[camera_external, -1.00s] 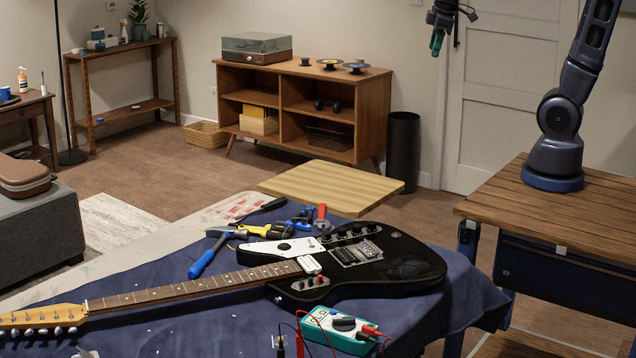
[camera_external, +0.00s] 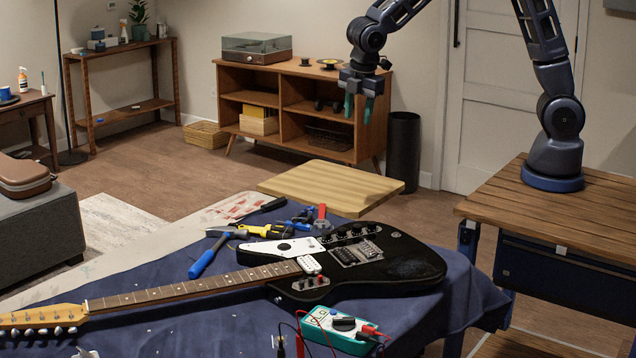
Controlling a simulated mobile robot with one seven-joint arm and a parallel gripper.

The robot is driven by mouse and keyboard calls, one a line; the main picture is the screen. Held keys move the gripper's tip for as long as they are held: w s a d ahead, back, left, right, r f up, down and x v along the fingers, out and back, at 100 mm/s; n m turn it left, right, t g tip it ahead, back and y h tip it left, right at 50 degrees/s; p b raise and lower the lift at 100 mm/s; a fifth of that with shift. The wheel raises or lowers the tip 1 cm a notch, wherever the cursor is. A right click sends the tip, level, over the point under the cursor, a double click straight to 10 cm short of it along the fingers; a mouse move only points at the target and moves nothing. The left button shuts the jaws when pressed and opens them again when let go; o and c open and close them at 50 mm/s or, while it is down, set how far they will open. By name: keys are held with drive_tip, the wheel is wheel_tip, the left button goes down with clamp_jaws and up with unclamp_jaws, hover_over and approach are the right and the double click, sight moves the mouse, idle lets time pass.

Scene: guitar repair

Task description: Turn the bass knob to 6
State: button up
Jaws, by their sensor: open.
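A black electric guitar (camera_external: 400,272) lies on the blue-covered table, its neck pointing left. One row of dark knobs (camera_external: 345,234) sits along the upper edge of its body. More small knobs (camera_external: 310,283) sit on a plate near the lower edge. Which knob is the bass knob, and its setting, are too small to tell. My gripper (camera_external: 358,108) hangs above and behind the guitar, well apart from it, with its green-tipped fingers pointing down. It is open and empty.
A teal multimeter (camera_external: 340,330) with red and black leads lies in front of the guitar. A wooden board (camera_external: 330,186) is behind the guitar. The space above the guitar is clear.

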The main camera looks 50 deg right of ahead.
sight(342, 229)
drive_tip(key=s+a+f+n+g, duration=0.1)
drive_tip(key=s+a+f+n, duration=0.25)
drive_tip(key=a+f, duration=0.4)
drive_tip(key=s+a+f+n+g, duration=0.15)
drive_tip(key=s+a+f, duration=0.3)
drive_tip(key=a, duration=0.55)
drive_tip(key=shift+n+t+y, duration=0.3)
drive_tip(key=shift+t, duration=0.15)
drive_tip(key=f, duration=1.1)
drive_tip(key=shift+w+d+f, duration=0.15)
drive_tip(key=shift+w+d, duration=0.05)
drive_tip(key=shift+w, duration=0.15)
clamp_jaws()
